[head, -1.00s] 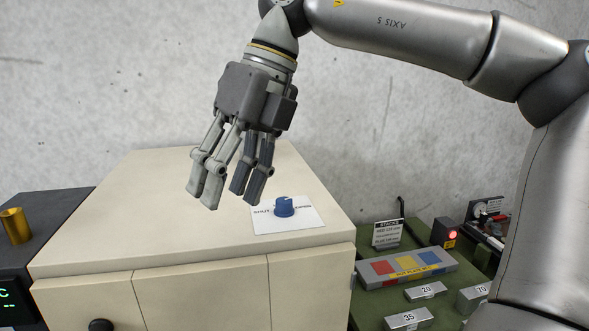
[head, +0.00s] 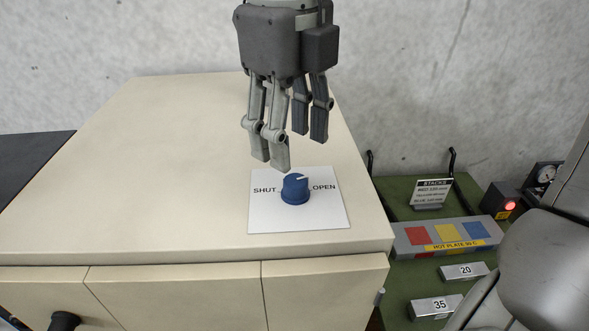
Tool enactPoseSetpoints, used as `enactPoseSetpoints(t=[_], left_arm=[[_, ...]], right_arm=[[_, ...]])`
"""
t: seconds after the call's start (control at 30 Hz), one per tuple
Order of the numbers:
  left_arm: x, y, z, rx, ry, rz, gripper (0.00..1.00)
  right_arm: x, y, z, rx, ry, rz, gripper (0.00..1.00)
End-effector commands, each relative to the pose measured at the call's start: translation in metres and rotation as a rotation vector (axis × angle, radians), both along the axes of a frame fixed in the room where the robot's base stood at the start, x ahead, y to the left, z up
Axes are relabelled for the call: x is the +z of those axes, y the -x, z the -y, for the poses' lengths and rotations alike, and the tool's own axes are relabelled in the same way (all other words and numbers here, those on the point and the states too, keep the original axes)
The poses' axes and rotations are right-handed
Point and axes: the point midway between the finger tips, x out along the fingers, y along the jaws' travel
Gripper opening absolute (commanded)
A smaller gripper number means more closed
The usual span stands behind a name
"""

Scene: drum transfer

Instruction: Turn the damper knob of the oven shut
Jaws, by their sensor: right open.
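The blue damper knob (head: 295,190) stands on a white label plate (head: 270,218) on top of the cream oven (head: 160,190). The plate reads SHUT at the left and OPEN at the right. The white pointer line on the knob is turned toward the OPEN side. My right gripper (head: 292,150) hangs fingers down above and slightly behind the knob. It is open and empty, apart from the knob. My left gripper is not in view.
Right of the oven is a green bench (head: 395,195) with a hot plate (head: 450,236) with coloured squares, a STACKS sign (head: 432,193), metal blocks marked 20 (head: 466,271) and 35 (head: 436,306), and a red lamp (head: 510,205). A grey wall stands behind. The oven top left of the knob is clear.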

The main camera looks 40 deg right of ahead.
Motion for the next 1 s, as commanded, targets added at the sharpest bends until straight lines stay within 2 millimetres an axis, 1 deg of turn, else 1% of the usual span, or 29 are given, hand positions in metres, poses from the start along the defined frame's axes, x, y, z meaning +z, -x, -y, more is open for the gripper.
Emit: enactPoseSetpoints(t=[0.1,0.2,0.27,0.4,0.53,0.83,1.0], left_arm=[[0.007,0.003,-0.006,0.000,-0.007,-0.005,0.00],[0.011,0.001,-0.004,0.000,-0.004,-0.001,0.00],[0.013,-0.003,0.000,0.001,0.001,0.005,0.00],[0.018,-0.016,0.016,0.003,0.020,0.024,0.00],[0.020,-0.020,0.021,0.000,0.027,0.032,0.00],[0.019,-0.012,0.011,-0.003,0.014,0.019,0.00],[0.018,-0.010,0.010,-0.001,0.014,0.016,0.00]], right_arm=[[-0.021,0.001,0.001,0.001,-0.001,-0.007,0.52],[-0.038,0.000,0.002,0.000,-0.002,-0.006,0.52],[-0.047,0.000,0.002,-0.001,-0.003,-0.005,0.52],[-0.065,-0.001,0.003,-0.002,-0.001,-0.002,0.52],[-0.073,-0.001,0.003,-0.001,-0.003,-0.002,0.52],[-0.076,-0.001,0.004,-0.002,-0.003,0.000,0.52],[-0.075,-0.001,0.004,-0.002,-0.002,0.001,0.30]])
